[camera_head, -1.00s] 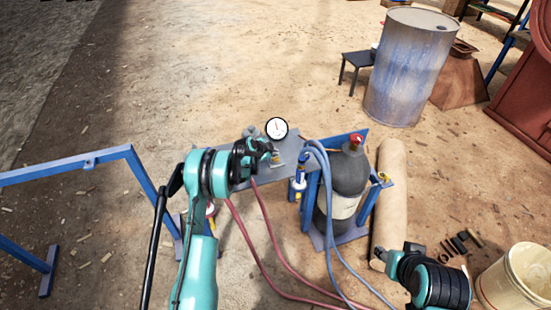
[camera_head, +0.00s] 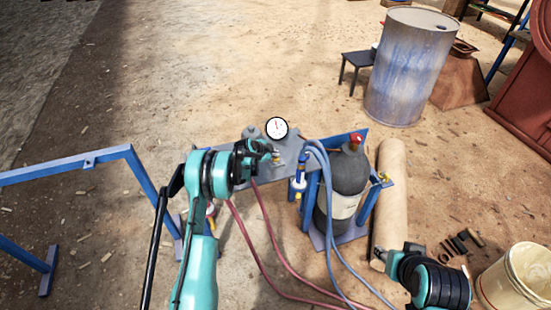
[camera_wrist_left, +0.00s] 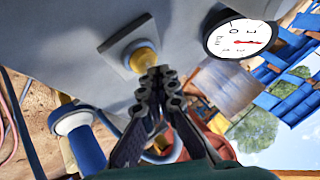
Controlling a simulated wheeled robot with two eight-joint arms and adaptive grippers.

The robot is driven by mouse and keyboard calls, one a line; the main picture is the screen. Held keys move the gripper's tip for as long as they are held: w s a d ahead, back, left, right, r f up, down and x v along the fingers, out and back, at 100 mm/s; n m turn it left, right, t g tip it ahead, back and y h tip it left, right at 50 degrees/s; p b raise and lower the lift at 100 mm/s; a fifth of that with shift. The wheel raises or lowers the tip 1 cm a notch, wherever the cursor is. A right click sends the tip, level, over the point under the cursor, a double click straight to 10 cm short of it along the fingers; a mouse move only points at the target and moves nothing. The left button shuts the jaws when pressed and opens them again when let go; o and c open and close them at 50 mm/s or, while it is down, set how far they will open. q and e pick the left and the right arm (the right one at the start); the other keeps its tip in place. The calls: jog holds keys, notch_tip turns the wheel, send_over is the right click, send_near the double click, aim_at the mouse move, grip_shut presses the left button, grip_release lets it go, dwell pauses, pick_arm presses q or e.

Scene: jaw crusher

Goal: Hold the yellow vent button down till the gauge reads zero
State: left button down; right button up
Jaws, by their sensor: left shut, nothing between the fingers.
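The yellow vent button (camera_wrist_left: 145,59) stands out from a square plate on a grey panel in the left wrist view. The white round gauge (camera_head: 277,128) is on the same grey unit. Its face also shows in the left wrist view (camera_wrist_left: 238,38) with a red needle, but the number it reads is too small to tell. My left gripper (camera_head: 271,150) is shut and empty, and its fingertips (camera_wrist_left: 164,80) are at the end of the button. I cannot tell whether they press it. My right gripper (camera_head: 384,257) is small and partly hidden at lower right.
A grey gas cylinder (camera_head: 350,173) stands in a blue frame right of the panel, with blue and red hoses (camera_head: 268,235) hanging in front. A blue rail (camera_head: 70,166) is at left. A blue drum (camera_head: 405,70) stands at the back. Open ground lies behind the panel.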

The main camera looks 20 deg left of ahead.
pick_arm(q)
jog(key=shift+f, duration=0.55)
dwell(3.4)
jog(key=shift+r+p, duration=0.4)
jog(key=shift+r, duration=0.55)
jog(key=shift+r, duration=0.1)
jog(key=shift+r+p, duration=1.15)
jog(key=shift+r, duration=1.25)
jog(key=shift+r, duration=0.1)
